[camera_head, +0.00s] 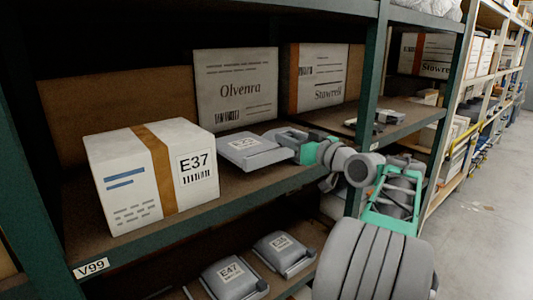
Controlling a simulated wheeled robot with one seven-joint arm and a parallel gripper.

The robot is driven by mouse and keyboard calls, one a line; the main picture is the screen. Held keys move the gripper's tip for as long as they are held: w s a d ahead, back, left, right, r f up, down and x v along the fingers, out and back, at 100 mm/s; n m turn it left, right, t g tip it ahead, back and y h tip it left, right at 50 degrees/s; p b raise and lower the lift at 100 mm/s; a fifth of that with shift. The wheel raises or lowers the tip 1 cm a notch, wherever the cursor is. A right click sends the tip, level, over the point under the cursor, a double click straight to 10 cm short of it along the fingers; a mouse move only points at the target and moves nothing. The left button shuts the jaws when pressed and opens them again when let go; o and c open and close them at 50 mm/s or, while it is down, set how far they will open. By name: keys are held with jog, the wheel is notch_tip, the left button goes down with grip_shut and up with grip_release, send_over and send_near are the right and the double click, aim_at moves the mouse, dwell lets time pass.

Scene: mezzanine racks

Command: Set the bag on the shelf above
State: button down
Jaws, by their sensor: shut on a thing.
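A grey flat bag (246,152) with a white label is on or just over the middle shelf (235,186), right of the E37 box. I cannot tell whether it fully touches the board. My gripper (283,138) reaches in from the right and is shut on the bag's right end. The fingertips partly hide that end. Two similar grey bags lie on the lower shelf (312,238): one labelled E47 (232,280) and one behind it to the right (283,254).
A white E37 box (150,175) with an orange band stands left of the bag. The Olvenra box (236,85) and Stowrell box (318,75) stand behind it. A green upright (368,100) is close to my arm. Free board shows in front of the bag.

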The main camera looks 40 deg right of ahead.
aim_at(285, 154)
jog(key=f, duration=0.4)
jog(key=shift+w+a+f, duration=0.1)
jog(key=shift+w+a, duration=0.2)
jog(key=shift+a, duration=0.1)
jog(key=shift+f, duration=0.4)
jog(key=c, duration=1.1)
grip_release()
jog(key=shift+o, duration=0.2)
jog(key=shift+s, duration=0.1)
